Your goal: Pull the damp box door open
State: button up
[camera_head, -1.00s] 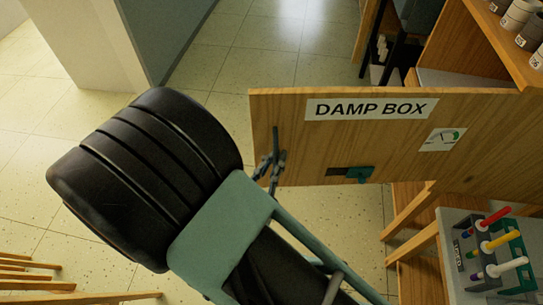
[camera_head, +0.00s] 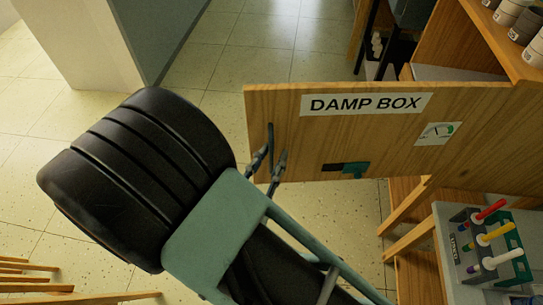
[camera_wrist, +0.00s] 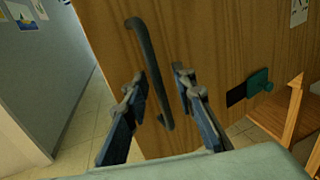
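The damp box door (camera_head: 300,150) is a wooden panel with a "DAMP BOX" label. It stands out over the floor, its free edge to the left; its hinge side is out of view. A dark bar handle (camera_head: 270,140) is upright near that free edge; it also shows in the wrist view (camera_wrist: 150,65). My gripper (camera_head: 269,163) is at the handle. In the wrist view its fingers (camera_wrist: 158,82) are spread, one on each side of the handle, with gaps visible. A teal latch (camera_head: 355,169) with a dark plate is lower on the door.
A rack of coloured-handled tools (camera_head: 485,240) stands on a grey surface at the lower right. Jars (camera_head: 512,18) sit on a shelf at the upper right. Wooden legs (camera_head: 70,296) show at the lower left. A wall (camera_head: 160,35) stands behind. The tiled floor beyond the door is clear.

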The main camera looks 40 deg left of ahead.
jog(key=v, duration=0.7)
jog(key=shift+s, duration=0.15)
jog(key=shift+d, duration=0.1)
